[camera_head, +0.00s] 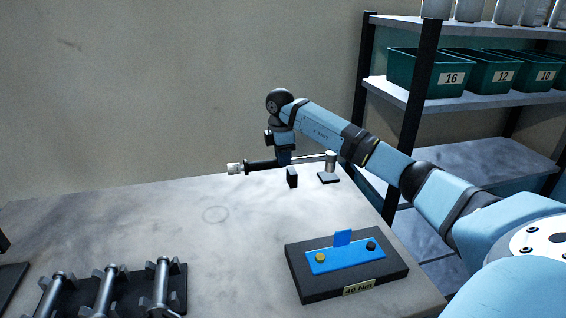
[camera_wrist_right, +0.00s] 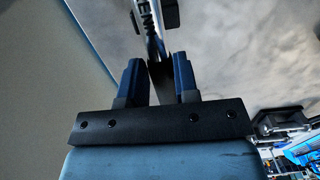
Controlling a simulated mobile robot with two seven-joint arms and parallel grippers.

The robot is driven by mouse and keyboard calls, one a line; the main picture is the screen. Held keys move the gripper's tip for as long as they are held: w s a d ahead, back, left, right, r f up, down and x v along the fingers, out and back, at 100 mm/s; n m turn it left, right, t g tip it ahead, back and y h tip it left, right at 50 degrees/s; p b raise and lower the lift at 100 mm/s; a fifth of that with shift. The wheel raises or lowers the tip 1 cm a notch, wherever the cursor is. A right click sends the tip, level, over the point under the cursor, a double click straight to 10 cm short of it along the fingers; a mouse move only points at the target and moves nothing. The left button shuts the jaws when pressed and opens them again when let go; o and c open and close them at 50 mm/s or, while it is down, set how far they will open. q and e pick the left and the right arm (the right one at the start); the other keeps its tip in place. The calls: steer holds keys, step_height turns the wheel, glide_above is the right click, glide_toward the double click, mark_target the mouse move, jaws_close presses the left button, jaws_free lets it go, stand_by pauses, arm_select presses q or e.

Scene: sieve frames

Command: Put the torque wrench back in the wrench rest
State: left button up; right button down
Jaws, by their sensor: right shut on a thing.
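The torque wrench (camera_head: 262,166) is in my right gripper (camera_head: 284,157) near the table's back right. It lies roughly level, with a pale knob at the left end, a black grip, and a silver shaft and head at the right. In the right wrist view, the gripper (camera_wrist_right: 158,65) has its blue fingers on either side of the wrench (camera_wrist_right: 151,27). A small black upright block (camera_head: 291,178) and a flat grey plate (camera_head: 328,178), which look like the wrench rest, stand below the shaft and head. I cannot tell whether the wrench touches them. My left gripper is out of view.
A black box with a blue panel and a "40 Nm" label (camera_head: 362,288) sits at the table's front right. A black rack with several metal bolts (camera_head: 107,290) is at front left. A shelf with green bins (camera_head: 425,75) stands behind right. The table's middle is clear.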

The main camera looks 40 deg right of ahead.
steer(key=shift+f, duration=1)
steer(key=c, duration=0.9)
jaws_free()
steer(key=shift+o, duration=0.2)
step_height(320, 180, up, 12)
steer(key=p, duration=0.1)
steer(key=shift+a, duration=0.3)
steer(key=shift+w+r, duration=0.1)
steer(key=shift+r, duration=0.1)
